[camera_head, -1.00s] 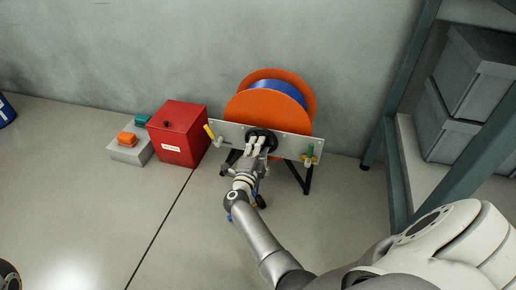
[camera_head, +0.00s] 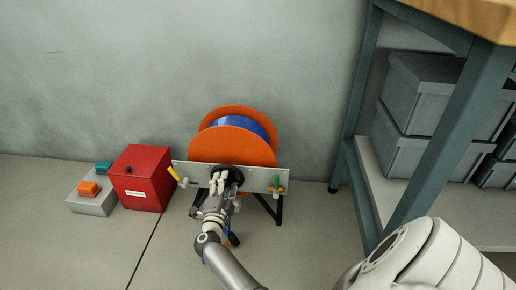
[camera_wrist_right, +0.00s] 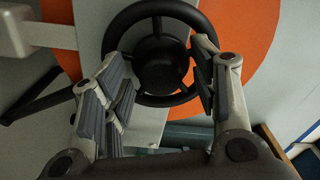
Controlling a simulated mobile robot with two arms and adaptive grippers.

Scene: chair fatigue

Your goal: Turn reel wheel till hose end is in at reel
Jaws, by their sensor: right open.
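The reel (camera_head: 232,146) stands by the wall, with orange discs and blue hose (camera_head: 243,124) wound between them. A black reel wheel (camera_head: 238,174) sits on the reel's pale front plate. My right gripper (camera_head: 217,180) is at this wheel. In the right wrist view, the open fingers of the right gripper (camera_wrist_right: 158,60) stand on either side of the black wheel (camera_wrist_right: 157,98), and its hub shows between them. I cannot tell whether they touch the rim. The hose end cannot be made out; my arm covers part of the floor below the reel. My left gripper is out of view.
A yellow handle (camera_head: 175,174) and a green handle (camera_head: 276,183) are at the plate's ends. A red box (camera_head: 141,178) and a grey box with coloured buttons (camera_head: 92,204) stand to the left. A workbench with a blue-grey frame (camera_head: 437,134) stands to the right.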

